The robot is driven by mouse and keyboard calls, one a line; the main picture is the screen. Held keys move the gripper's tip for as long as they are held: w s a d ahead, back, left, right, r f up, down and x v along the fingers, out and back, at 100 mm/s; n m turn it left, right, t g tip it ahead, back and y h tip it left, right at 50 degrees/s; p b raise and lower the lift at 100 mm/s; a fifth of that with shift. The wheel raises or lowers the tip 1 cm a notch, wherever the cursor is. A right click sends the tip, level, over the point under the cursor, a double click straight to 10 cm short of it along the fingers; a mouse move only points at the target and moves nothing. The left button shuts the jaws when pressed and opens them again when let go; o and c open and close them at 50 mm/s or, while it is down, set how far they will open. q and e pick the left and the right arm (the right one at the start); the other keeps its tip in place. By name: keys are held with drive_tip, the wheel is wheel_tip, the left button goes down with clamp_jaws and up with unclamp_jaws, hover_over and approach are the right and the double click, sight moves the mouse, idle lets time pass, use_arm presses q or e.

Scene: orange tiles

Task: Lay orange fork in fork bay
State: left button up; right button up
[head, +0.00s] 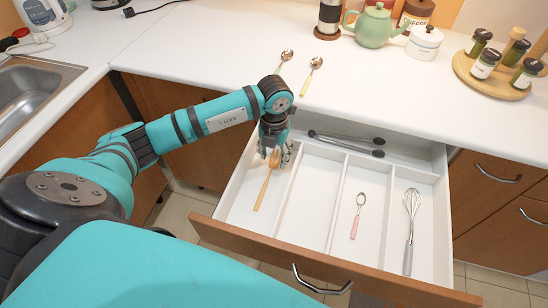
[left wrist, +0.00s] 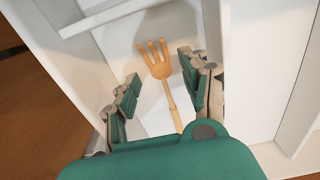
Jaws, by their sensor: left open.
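The orange fork (head: 263,190) lies flat in the leftmost bay (head: 238,205) of the open white drawer in the head view. Its tines (left wrist: 154,58) and handle (left wrist: 173,103) show in the left wrist view on the white bay floor. My left gripper (head: 274,155) is low over the tine end of the fork. In the left wrist view my left gripper (left wrist: 163,92) is open, with one finger on each side of the fork and gaps between. The lower end of the handle is hidden there by the gripper body. My right gripper is not in view.
Other bays hold a pink-handled spoon (head: 358,213), a whisk (head: 410,220) and, at the back, dark-tipped tongs (head: 350,140). The bay right of the fork looks empty. Two spoons (head: 313,72) (head: 284,58) lie on the counter behind. A teapot (head: 373,27) and spice tray (head: 487,82) stand farther back.

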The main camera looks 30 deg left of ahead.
use_arm(q)
wheel_tip(320, 180, up, 10)
drive_tip(key=shift+b, duration=0.45)
drive_tip(key=shift+a, duration=0.1)
